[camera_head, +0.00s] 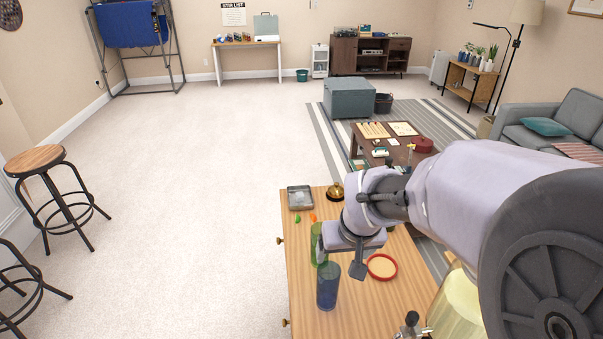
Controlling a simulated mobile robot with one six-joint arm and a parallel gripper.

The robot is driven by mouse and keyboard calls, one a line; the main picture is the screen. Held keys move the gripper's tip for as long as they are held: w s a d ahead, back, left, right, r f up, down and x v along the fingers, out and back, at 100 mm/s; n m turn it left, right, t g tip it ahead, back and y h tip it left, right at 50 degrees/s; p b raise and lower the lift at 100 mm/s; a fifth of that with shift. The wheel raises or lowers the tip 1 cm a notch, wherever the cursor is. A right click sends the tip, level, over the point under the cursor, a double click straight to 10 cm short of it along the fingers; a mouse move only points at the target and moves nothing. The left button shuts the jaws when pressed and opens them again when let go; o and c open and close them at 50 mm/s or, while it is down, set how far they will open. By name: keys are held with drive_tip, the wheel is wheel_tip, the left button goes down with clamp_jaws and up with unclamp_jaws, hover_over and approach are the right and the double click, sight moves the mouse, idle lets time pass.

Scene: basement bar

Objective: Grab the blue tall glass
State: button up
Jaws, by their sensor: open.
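The blue tall glass (328,287) stands upright on the wooden counter (403,302), near its left side. My gripper (341,260) is just above and behind the glass in the picture, with its fingers apart and nothing seen between them. I cannot tell whether a finger touches the glass. A green glass (317,243) stands just behind the blue one, partly hidden by my gripper.
A red-rimmed round coaster or dish (382,266) lies right of the blue glass. A grey tray (300,198), a brass bell (335,192) and small green and orange items sit at the counter's far end. A large yellowish jar (456,305) stands at right.

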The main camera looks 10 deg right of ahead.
drive_tip(key=b, duration=0.5)
approach(326, 277)
drive_tip(key=f, duration=0.1)
drive_tip(key=b+x, duration=0.2)
drive_tip(key=x, duration=0.3)
drive_tip(key=shift+w+f, duration=0.2)
drive_tip(key=shift+f, duration=0.1)
drive_tip(key=shift+r, duration=0.2)
clamp_jaws()
